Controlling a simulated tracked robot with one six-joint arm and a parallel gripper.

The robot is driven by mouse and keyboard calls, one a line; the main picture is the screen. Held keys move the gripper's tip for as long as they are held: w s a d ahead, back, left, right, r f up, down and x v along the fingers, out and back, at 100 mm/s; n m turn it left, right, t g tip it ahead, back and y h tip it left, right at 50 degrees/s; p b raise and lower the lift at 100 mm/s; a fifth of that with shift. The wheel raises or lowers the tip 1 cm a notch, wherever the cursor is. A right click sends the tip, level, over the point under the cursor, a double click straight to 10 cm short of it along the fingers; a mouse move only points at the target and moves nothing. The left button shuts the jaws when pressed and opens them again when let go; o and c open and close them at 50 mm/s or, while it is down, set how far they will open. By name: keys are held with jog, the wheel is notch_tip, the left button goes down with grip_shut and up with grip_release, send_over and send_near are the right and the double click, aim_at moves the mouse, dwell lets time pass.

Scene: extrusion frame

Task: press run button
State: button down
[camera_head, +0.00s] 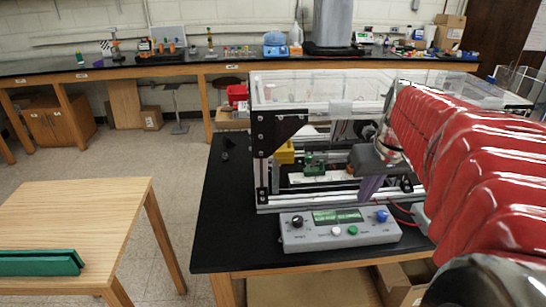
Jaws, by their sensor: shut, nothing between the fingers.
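The grey control box (315,240) lies on the black bench in front of the extrusion frame (260,165). It has a green-lit display (337,215), a black knob (297,221), a pale button (336,231), a green button (352,229) and a blue knob (382,215). I cannot read which button is marked run. My gripper (367,197) hangs from the red-sleeved arm at the frame's front, its purple fingers shut and empty. The fingertips show just above and behind the right half of the box, apart from the green button.
The frame has clear panels on top and aluminium bars around my gripper. Inside it stand a green part (314,164) and a yellow part (285,154). Cables run right of the box. A wooden table (90,210) with a green folder-like item (40,263) stands left.

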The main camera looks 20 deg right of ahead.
jog(key=d, duration=0.2)
jog(key=shift+s+d, duration=0.15)
jog(key=shift+d, duration=0.2)
jog(key=shift+f, duration=0.1)
send_near(357, 228)
jog(key=x, duration=0.5)
jog(key=shift+f, duration=0.6)
